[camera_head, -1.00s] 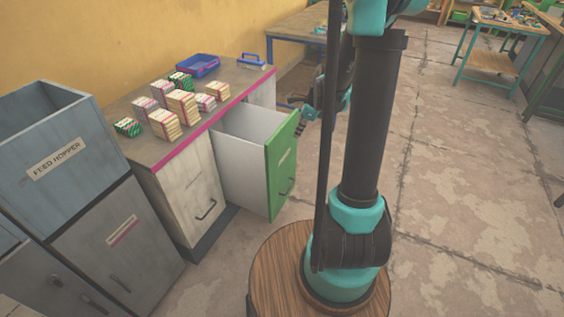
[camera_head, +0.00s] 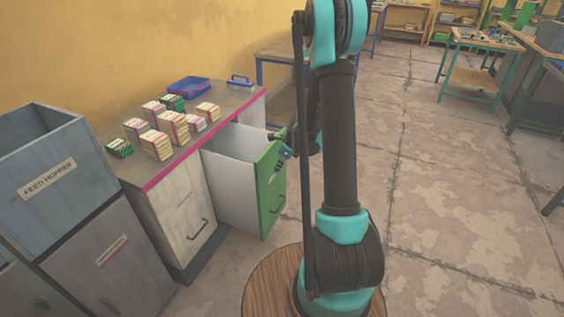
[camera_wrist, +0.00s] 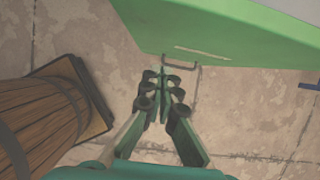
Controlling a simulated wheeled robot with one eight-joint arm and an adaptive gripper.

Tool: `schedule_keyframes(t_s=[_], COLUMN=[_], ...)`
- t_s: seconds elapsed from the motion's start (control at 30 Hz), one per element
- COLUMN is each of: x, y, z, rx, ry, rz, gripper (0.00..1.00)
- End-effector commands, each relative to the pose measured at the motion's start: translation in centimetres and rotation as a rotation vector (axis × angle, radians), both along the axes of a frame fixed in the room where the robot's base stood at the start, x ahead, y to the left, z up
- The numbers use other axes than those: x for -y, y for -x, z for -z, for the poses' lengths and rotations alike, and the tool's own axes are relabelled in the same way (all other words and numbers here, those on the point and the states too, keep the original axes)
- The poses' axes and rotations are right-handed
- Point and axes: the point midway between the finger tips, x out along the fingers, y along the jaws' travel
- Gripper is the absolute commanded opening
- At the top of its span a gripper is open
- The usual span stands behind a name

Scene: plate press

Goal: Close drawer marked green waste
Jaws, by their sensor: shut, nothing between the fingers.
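The green-fronted drawer (camera_head: 270,192) stands pulled out from the counter, its pale side wall and open top showing. Its label is too small to read. In the wrist view the green front (camera_wrist: 230,38) spans the upper right, with a pale label strip and a grey handle (camera_wrist: 181,62) below it. My gripper (camera_head: 279,151) is at the upper edge of the drawer front in the head view. In the wrist view my gripper (camera_wrist: 164,82) is shut and empty, its tips close to the drawer front near the handle. I cannot tell whether they touch.
The counter (camera_head: 230,110) holds several stacks of cards or packets and a blue tray (camera_head: 189,87). A pale closed drawer (camera_head: 185,215) is left of the green one. The feed hopper (camera_head: 45,175) stands far left. Open floor (camera_head: 460,200) lies to the right.

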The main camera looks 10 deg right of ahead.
Motion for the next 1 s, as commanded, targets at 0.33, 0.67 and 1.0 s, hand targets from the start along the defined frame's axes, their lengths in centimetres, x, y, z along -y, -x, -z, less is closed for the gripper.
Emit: schedule_keyframes(t_s=[0.33,0.67,1.0], x=[-3.1,-3.2,-4.7], y=[-2.2,-2.3,-3.3], z=[0.0,0.0,0.0], rx=[0.0,-0.001,0.0], ry=[0.001,0.001,0.0], rz=[-0.001,0.0,-0.003], gripper=[0.0,0.0,0.0])
